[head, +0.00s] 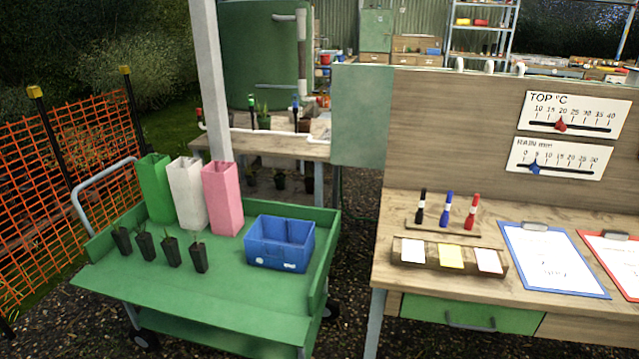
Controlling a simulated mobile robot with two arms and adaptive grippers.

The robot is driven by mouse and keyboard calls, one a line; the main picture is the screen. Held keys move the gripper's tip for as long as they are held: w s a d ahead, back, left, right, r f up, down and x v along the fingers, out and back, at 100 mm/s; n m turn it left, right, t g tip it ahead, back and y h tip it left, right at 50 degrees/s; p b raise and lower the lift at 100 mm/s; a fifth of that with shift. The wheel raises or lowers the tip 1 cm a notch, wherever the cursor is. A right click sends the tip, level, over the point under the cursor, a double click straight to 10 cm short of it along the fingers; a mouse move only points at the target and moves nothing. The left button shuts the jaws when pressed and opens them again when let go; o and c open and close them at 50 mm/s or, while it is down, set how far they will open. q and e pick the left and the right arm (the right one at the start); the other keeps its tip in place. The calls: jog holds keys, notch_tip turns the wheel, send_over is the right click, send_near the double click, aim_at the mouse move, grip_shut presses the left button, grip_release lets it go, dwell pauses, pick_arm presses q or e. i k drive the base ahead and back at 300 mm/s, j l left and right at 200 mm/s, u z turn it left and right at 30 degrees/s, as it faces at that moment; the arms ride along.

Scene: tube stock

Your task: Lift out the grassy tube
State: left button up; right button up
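A tall square grass-green tube (155,190) stands upright at the back left of a green cart (190,297). A white tube (188,195) stands just right of it, and a pink tube (222,198) right of that. The three stand close together in a row, with open tops. The white tube covers part of the green tube's right side. Neither of my grippers shows in the head view.
Several small black pots (171,252) with seedlings stand in front of the tubes. A blue divided crate (279,243) sits right of the pink tube. A pale post (210,90) rises behind the tubes. The cart's front is clear. A wooden bench (440,276) stands right.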

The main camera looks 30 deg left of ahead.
aim_at(121, 236)
jog(key=u, duration=2.25)
jog(key=i+j, duration=0.15)
jog(key=i+u, duration=0.05)
jog(key=i, duration=0.05)
